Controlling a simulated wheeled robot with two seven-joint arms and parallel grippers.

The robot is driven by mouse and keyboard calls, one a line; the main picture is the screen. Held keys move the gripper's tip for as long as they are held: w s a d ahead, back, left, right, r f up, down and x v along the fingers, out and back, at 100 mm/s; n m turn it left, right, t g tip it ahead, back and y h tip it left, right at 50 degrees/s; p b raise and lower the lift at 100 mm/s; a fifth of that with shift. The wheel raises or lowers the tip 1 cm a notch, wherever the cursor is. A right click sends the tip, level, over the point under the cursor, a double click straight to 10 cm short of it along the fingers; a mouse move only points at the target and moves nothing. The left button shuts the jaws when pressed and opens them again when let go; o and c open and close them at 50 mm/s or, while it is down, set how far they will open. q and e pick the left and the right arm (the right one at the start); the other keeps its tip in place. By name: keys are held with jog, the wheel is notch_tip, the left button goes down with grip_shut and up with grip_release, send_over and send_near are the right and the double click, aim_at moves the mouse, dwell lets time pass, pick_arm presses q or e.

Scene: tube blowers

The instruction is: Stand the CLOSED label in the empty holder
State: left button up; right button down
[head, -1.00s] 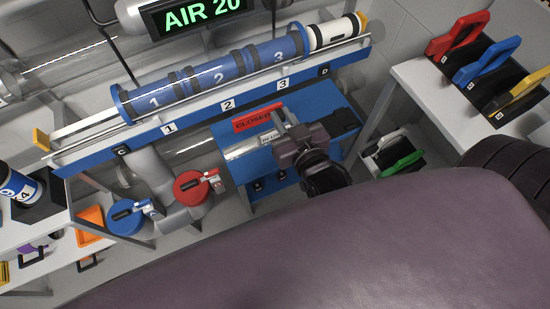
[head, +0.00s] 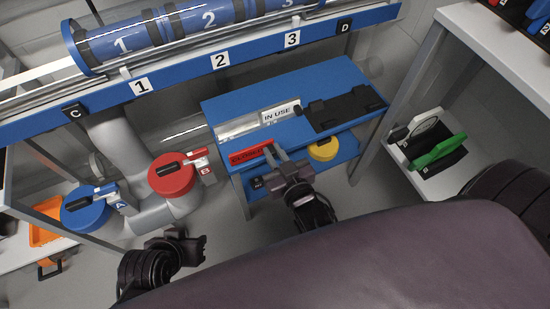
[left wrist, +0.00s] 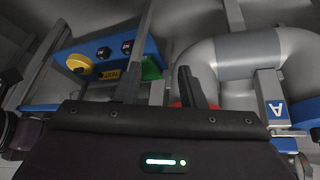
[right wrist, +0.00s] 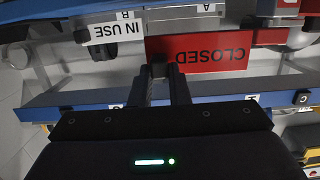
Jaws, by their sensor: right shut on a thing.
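The red CLOSED label (head: 249,156) is gripped near its right end by my right gripper (head: 283,160). In the head view it overlaps the front edge of the blue table (head: 335,73). In the right wrist view the CLOSED label (right wrist: 222,56) appears upside down, with the shut fingers (right wrist: 160,82) at its edge. A white IN USE label (head: 281,113) stands on the tabletop behind it.
A black rack (head: 345,108) lies on the table's right part, and a shiny metal strip (head: 238,127) on its left. Red (head: 172,173) and blue (head: 88,208) round valves stand left. A numbered blue rail (head: 180,80) runs behind.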

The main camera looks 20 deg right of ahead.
aim_at(269, 144)
pick_arm(q)
jog(key=shift+a+r, duration=0.1)
pick_arm(e)
jog(key=shift+r, duration=0.1)
jog(key=shift+p, duration=0.45)
jog(key=shift+w, duration=0.1)
jog(key=w, duration=0.3)
jog(key=shift+w, duration=0.2)
jog(key=w, duration=0.5)
jog(key=shift+a, duration=0.1)
jog(key=shift+w+b, duration=0.3)
jog(key=shift+w, duration=0.95)
jog(key=shift+f+b, duration=0.35)
jog(key=shift+f, duration=0.3)
pick_arm(q)
jog(key=shift+w+d+t+h+b, duration=0.25)
jog(key=shift+d+t+h+b, duration=0.2)
jog(key=shift+d, duration=0.5)
pick_arm(e)
jog(key=shift+s+f, duration=0.1)
jog(key=shift+f, duration=0.7)
